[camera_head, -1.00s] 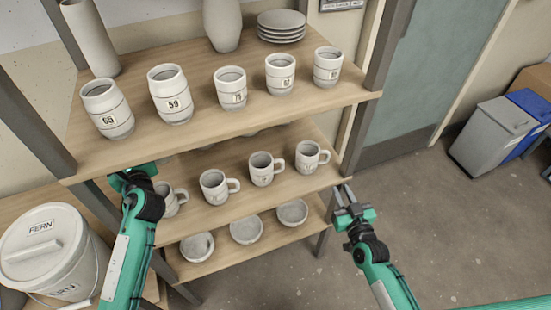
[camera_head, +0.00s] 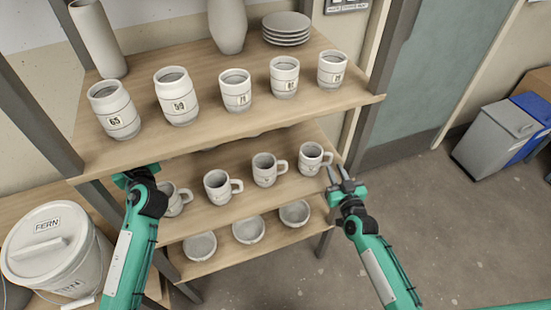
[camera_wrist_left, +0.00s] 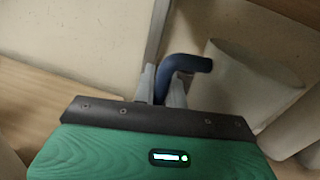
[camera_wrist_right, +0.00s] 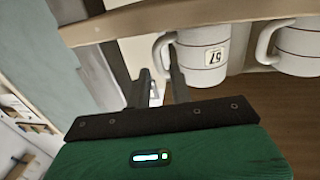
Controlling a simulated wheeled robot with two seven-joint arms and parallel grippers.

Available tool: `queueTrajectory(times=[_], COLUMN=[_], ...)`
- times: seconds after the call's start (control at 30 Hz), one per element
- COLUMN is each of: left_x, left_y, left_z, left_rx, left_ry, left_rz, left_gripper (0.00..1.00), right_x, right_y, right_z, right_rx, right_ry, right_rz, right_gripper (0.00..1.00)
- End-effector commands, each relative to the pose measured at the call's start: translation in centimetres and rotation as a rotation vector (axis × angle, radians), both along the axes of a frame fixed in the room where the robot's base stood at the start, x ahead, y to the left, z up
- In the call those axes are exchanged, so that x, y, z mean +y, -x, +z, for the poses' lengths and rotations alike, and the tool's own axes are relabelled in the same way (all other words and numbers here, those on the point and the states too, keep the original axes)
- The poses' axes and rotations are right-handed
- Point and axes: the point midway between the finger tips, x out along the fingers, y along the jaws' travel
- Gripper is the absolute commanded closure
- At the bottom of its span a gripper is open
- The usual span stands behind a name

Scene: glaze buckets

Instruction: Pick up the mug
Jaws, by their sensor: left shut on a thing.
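Several white mugs stand in a row on the middle shelf (camera_head: 200,219), handles to the right. The rightmost mug (camera_head: 311,155) is nearest my right gripper (camera_head: 341,176). In the right wrist view a mug labelled 57 (camera_wrist_right: 203,58) shows its handle just beyond the tips of my right gripper (camera_wrist_right: 157,75). These fingers are apart with nothing clearly between them; I cannot tell whether they touch the handle. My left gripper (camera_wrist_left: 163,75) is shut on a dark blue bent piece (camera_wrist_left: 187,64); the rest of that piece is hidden. In the head view the left fingertips are hard to make out.
The top shelf (camera_head: 230,125) holds several numbered jars, two tall vases and stacked plates (camera_head: 286,27). Its front edge overhangs the mugs. Bowls (camera_head: 248,229) stand below. A FERN bucket (camera_head: 50,250) is at left. Open floor (camera_head: 430,220) lies at right.

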Motion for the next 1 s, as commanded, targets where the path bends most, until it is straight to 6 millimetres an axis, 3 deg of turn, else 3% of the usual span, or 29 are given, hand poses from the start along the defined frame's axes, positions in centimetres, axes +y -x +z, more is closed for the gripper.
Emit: queueTrajectory(times=[0.3,0.7,0.8,1.0], left_x=[0.0,0.0,0.0,0.0], left_y=[0.0,0.0,0.0,0.0], left_z=[0.6,0.6,0.6,0.6], left_rx=[-0.005,-0.005,-0.005,-0.005], left_ry=[0.0,0.0,0.0,0.0], left_rz=[-0.001,-0.001,-0.001,-0.001], left_gripper=[1.0,1.0,1.0,1.0], right_x=[0.4,0.6,0.6,0.6], right_y=[-3.5,-4.2,-4.2,-4.2], right_z=[-0.2,-0.3,-0.3,-0.2], right_rx=[-0.002,-0.001,-0.001,-0.003], right_ry=[0.001,0.001,0.001,-0.001], right_rz=[0.0,-0.001,-0.001,-0.001], right_gripper=[0.79,0.79,0.98,1.0])
